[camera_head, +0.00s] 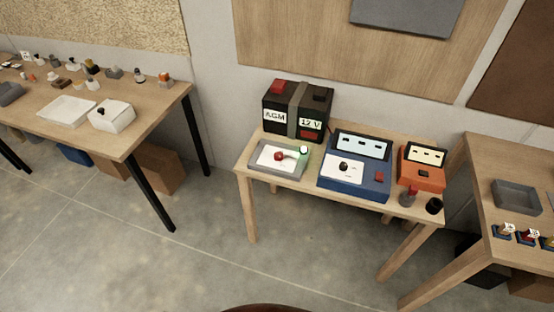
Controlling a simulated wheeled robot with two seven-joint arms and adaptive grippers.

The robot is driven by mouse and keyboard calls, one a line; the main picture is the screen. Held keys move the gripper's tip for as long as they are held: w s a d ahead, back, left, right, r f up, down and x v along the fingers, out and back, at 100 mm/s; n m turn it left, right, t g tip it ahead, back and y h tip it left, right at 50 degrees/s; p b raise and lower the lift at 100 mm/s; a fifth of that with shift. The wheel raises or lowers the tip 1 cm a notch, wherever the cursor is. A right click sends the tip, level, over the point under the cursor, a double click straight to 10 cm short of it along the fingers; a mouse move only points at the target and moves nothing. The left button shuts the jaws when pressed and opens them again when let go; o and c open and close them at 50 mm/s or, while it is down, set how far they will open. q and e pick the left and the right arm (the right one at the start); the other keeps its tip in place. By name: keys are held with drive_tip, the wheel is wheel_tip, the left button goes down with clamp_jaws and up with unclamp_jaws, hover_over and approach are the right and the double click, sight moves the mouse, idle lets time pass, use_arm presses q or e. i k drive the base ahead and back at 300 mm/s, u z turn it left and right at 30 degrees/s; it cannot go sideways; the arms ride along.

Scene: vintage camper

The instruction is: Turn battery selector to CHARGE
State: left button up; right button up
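A small wooden table (262,186) stands in the middle of the view. On its left front lies a grey-framed panel (257,170) with a white face and a red round knob (279,156), likely the battery selector. A pale pointer or bar seems to run right from the knob, towards a green-lit spot (303,150) at the panel's upper right. The panel's lettering is too small to read. Behind it stands a black battery (280,117) marked AGM and 12 V. Neither of my grippers is in view.
Right of the panel stand a blue charger-like box (370,186) with a black knob and an orange box (420,177). Two small dark cylinders are at the table's right front. A long table (130,135) stands left, another table (480,160) right. The floor in front is clear.

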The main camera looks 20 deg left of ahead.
sight(278, 156)
drive_tip(key=z, duration=0.05)
drive_tip(key=i, duration=0.85)
drive_tip(key=u, duration=1.7)
